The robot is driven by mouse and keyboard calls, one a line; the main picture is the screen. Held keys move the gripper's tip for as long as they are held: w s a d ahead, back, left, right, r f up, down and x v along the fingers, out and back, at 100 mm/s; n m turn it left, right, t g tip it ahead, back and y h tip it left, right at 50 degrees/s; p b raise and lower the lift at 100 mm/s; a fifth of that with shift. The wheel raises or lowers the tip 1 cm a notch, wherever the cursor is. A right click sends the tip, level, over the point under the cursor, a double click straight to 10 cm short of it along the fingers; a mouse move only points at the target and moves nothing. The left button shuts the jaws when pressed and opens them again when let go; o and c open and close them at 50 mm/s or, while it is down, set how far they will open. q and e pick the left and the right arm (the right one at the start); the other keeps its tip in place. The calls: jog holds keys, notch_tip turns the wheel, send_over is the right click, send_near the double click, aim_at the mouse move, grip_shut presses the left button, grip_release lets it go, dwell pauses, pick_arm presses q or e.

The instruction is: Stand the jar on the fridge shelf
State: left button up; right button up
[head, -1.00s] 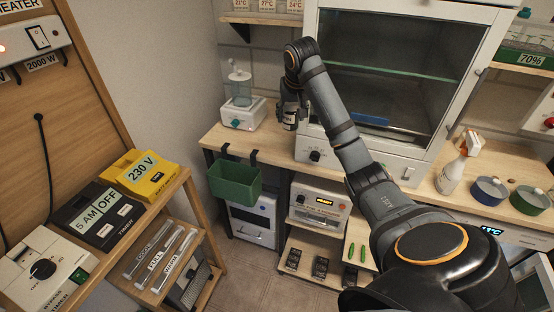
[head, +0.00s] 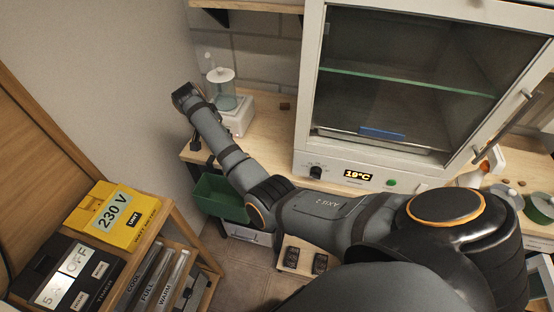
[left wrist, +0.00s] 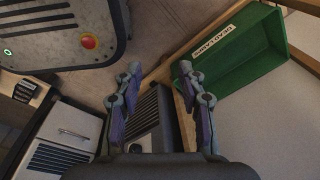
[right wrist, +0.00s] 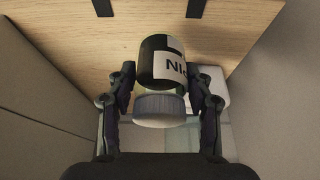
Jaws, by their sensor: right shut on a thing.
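The jar (right wrist: 158,62) is dark with a white label and a pale ribbed cap. In the right wrist view it sits between the fingers of my right gripper (right wrist: 162,88), which is shut on it.
A glass-fronted cabinet (head: 330,157) reading 19°C stands on the wooden bench (head: 262,138).

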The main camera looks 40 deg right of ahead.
jog(key=s+d+f+p, duration=0.1)
jog(key=s+d+p, duration=0.1)
jog(key=s+d, duration=0.2)
jog(key=s+d+p, duration=0.3)
jog(key=s+d, duration=0.1)
jog(key=s, duration=0.1)
jog(key=s+d+f+p, duration=0.1)
jog(key=s+d+p, duration=0.2)
jog(key=s+d, duration=0.1)
jog(key=shift+s+d+f, duration=0.2)
jog(key=shift+s+f, duration=0.15)
jog(key=shift+s, duration=0.3)
jog(key=shift+w+f, duration=0.1)
jog(key=shift+f, duration=0.2)
jog(key=f+p, duration=0.2)
jog(key=f, duration=0.1)
jog(key=shift+s, duration=0.2)
pick_arm(q)
notch_tip(320, 180, up, 11)
pick_arm(e)
jog(key=shift+d+f, duration=0.1)
jog(key=shift+f, duration=0.3)
pick_arm(q)
jog(key=shift+f, duration=0.15)
pick_arm(e)
jog(key=o, duration=1.2)
jog(key=shift+o, duration=0.2)
